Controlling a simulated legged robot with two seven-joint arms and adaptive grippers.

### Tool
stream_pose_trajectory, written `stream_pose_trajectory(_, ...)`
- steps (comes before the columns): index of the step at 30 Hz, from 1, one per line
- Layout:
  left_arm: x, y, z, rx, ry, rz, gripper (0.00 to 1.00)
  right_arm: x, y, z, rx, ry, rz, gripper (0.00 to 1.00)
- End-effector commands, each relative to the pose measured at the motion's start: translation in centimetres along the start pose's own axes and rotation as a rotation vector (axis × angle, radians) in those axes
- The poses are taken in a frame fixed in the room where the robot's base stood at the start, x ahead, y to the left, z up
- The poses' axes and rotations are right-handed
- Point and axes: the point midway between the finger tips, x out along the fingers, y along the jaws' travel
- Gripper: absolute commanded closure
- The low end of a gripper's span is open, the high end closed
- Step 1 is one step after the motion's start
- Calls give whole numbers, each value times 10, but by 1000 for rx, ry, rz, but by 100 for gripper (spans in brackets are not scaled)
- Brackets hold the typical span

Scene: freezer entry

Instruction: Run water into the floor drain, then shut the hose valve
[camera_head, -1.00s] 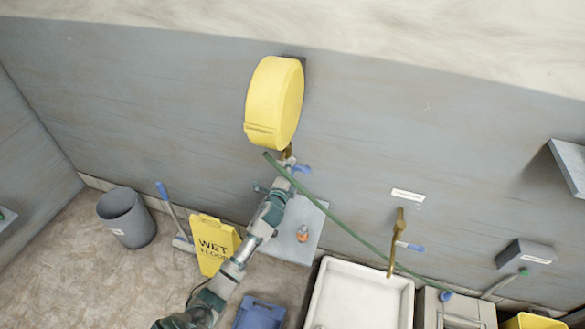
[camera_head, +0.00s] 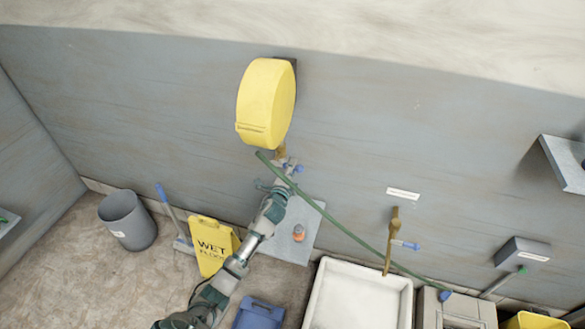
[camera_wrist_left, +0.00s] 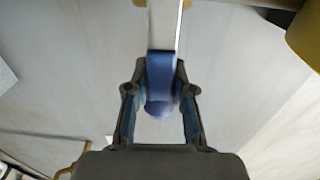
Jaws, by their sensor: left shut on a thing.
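A yellow hose reel (camera_head: 266,103) is fixed to the grey wall, with a brass fitting (camera_head: 281,151) below it. My left gripper (camera_head: 286,170) is just under this fitting, shut on the blue valve handle (camera_head: 299,169). In the left wrist view the blue handle (camera_wrist_left: 160,78) sits between the two fingers (camera_wrist_left: 160,110), on the end of a pale metal lever. A green hose (camera_head: 345,225) runs from below the reel down to the right, to a blue end (camera_head: 445,296). No floor drain or running water can be made out. My right gripper is not in view.
A white sink (camera_head: 357,300) stands at the lower middle under a brass tap (camera_head: 391,240). A grey panel (camera_head: 305,250) with an orange item is below my gripper. A yellow wet-floor sign (camera_head: 212,246), a broom (camera_head: 170,210) and a grey bin (camera_head: 127,219) stand left.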

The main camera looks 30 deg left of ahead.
Motion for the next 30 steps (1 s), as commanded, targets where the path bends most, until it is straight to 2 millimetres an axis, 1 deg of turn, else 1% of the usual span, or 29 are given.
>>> stream_pose_trajectory(1,0,5,4,-5,-10,13,100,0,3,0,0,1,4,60)
stream_pose_trajectory(4,-1,3,3,-22,-7,13,100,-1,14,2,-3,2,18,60)
stream_pose_trajectory(6,-1,1,1,-46,-4,12,100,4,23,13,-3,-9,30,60)
stream_pose_trajectory(11,-2,-7,-1,-130,2,10,100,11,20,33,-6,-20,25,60)
stream_pose_trajectory(14,-2,-13,-1,-206,2,12,100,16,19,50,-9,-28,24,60)
stream_pose_trajectory(19,-2,-24,0,-350,1,12,100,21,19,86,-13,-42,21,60)
stream_pose_trajectory(21,-2,-28,2,-411,0,13,100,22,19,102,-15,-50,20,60)
stream_pose_trajectory(26,-2,-36,5,-540,2,13,100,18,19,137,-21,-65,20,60)
stream_pose_trajectory(30,-2,-41,8,-635,3,13,100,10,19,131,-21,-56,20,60)
